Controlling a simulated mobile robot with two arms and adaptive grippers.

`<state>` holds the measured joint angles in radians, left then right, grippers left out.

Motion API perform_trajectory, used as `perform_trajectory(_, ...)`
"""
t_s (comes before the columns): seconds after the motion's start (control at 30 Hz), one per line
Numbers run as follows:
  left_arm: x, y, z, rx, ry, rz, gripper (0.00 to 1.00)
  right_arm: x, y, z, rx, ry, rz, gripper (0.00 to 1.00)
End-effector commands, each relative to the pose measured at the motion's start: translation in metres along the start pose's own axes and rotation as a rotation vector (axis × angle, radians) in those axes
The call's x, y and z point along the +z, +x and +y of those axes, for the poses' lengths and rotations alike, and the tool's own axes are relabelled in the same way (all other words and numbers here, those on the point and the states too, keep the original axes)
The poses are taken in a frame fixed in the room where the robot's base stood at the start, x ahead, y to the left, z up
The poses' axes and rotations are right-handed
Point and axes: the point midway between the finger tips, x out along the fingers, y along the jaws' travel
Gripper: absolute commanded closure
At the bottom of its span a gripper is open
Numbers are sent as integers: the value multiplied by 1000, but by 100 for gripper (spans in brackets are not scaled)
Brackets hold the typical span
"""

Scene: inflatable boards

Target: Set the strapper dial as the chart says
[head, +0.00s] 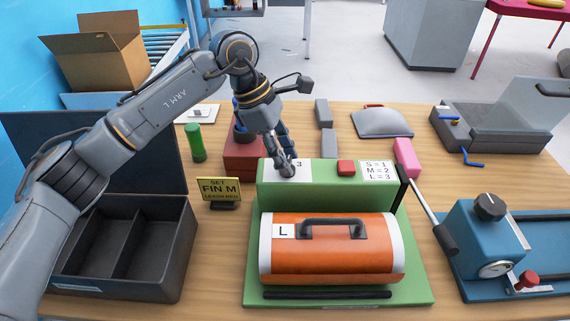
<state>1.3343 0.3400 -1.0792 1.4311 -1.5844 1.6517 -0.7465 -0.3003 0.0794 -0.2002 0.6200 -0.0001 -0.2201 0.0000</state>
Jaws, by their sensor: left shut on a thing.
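The green strapper (328,176) stands at the front middle of the table. An orange bundle (330,262) with white ends, a dark handle and an L tag lies in front of its upright part. The chart (376,170) on the strapper's top right reads S=1, M=2, L=3. My left gripper (286,170) points down onto the white dial plate (301,176) at the strapper's top left. It is shut on the dial, which its fingers mostly hide. A 3 shows on the plate just right of the fingers. My right gripper is not in view.
A red button (346,167) sits between dial plate and chart. A black-handled lever (445,238) is at the strapper's right. A yellow sign (219,190) reads SET FIN M. A dark divided box (120,250) stands left, a blue device (488,240) right.

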Motion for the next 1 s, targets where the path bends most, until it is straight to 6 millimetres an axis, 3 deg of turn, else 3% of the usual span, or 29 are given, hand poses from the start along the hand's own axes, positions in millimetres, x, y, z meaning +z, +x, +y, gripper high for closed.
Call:
perform_trajectory(0.1,0,2,1,-42,100,1,96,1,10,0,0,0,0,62)
perform_trajectory(0.5,0,1,2,-165,393,2,96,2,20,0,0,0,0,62)
perform_trajectory(1.0,1,1,3,-222,535,1,96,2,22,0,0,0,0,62)
